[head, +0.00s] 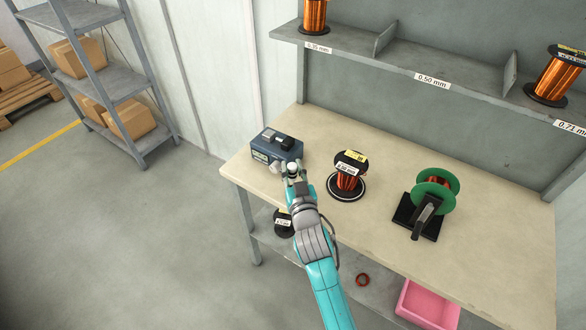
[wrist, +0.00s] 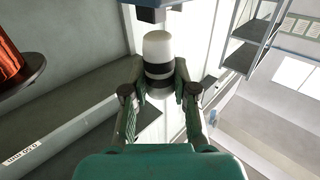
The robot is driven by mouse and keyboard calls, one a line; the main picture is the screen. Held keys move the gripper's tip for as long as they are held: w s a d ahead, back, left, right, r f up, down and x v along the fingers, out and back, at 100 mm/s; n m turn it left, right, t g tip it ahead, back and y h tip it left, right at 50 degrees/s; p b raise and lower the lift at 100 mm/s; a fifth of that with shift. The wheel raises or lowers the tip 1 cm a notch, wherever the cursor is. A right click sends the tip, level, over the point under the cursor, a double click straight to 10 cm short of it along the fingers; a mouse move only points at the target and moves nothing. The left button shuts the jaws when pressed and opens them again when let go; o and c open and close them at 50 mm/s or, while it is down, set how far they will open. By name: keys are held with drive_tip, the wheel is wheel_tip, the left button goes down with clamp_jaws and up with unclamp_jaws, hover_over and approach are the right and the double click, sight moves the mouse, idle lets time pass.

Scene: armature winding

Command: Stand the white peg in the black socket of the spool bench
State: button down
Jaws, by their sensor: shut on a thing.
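My gripper (head: 292,176) is shut on a white peg (wrist: 157,55) with black bands, which shows in the wrist view between my fingertips (wrist: 159,86). In the head view the peg (head: 292,167) is small and partly hidden by my fingers, close to the front right of a blue box (head: 258,156). The box stands at the bench's left end. A black block (head: 285,142) sits on its top. In the wrist view a dark block (wrist: 150,14) shows just beyond the peg. I cannot tell which black part is the socket.
A copper spool (head: 347,181) stands on the bench (head: 385,165) right of my gripper. A green-flanged spool on a black stand (head: 408,218) is farther right. A shelf (head: 390,68) with spools runs behind. A pink bin (head: 428,306) is below.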

sight(293, 180)
drive_tip(key=shift+f, duration=1.65)
drive_tip(key=shift+f, duration=1.55)
idle(0.8)
drive_tip(key=c, duration=0.8)
unclamp_jaws()
drive_tip(key=shift+c, duration=0.2)
drive_tip(key=shift+s, duration=0.15)
drive_tip(key=shift+s, duration=0.35)
drive_tip(key=s+d, duration=0.2)
drive_tip(key=s, duration=0.9)
